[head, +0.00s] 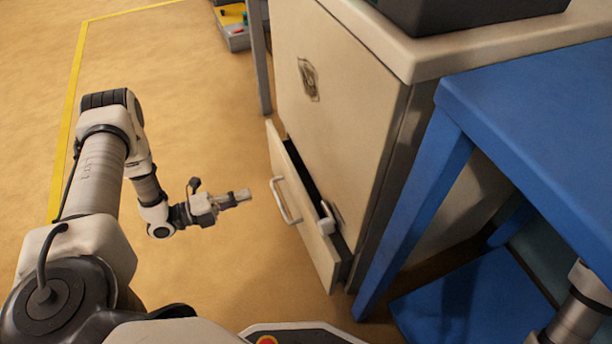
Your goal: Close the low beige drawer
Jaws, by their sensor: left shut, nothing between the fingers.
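The low beige drawer (299,214) is at the bottom of a beige cabinet (335,110) in the head view. It stands partly open, with a dark gap between its front and the cabinet. A pale bar handle (284,203) is on its front. My left gripper (246,196) is shut and empty, left of the drawer front and pointing at the handle, with a small gap between them. My right gripper is out of view; only part of my right arm shows at the lower right edge.
A blue table (535,110) with a blue leg (415,215) and low shelf (470,300) stands close right of the cabinet. A dark box (470,12) sits on the cabinet top. A grey post (257,60) stands behind. The floor on the left is clear.

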